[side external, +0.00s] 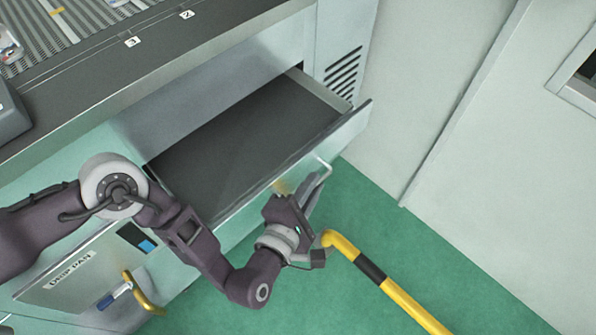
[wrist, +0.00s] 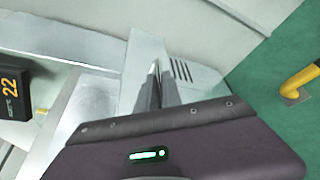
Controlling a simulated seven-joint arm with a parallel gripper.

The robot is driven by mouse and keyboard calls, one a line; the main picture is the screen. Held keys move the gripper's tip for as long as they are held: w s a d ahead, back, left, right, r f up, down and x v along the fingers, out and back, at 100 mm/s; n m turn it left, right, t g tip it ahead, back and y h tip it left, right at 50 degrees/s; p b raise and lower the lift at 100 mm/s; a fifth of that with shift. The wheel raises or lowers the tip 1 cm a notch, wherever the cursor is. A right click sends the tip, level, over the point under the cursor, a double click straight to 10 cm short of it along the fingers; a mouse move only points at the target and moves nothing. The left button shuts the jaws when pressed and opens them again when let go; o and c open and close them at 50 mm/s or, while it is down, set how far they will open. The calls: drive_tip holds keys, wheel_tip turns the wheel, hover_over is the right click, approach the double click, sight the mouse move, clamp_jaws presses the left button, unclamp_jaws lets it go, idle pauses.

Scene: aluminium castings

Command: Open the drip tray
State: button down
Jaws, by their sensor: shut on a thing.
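A wide, shallow drawer-like tray (side external: 250,130) with a dark inside stands pulled out from the cabinet front in the side view. Its pale front panel (side external: 350,125) carries a light bar handle (side external: 325,165). My gripper (side external: 314,184) is outside this panel, shut on the handle, with the grip partly hidden by the gripper itself. In the wrist view, the fingers of my gripper (wrist: 156,88) are close together in front of pale metal; the handle cannot be made out there.
A panel labelled "DRIP PAN" (side external: 70,270) with a yellow handle (side external: 143,295) is at lower left. A yellow and black rail (side external: 385,285) stands on the green floor, close to the right of my gripper. A pale wall (side external: 430,90) is at right.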

drive_tip(key=shift+s+d, duration=0.2)
drive_tip(key=shift+s, duration=0.05)
drive_tip(key=c, duration=1.5)
unclamp_jaws()
drive_tip(key=v, duration=0.7)
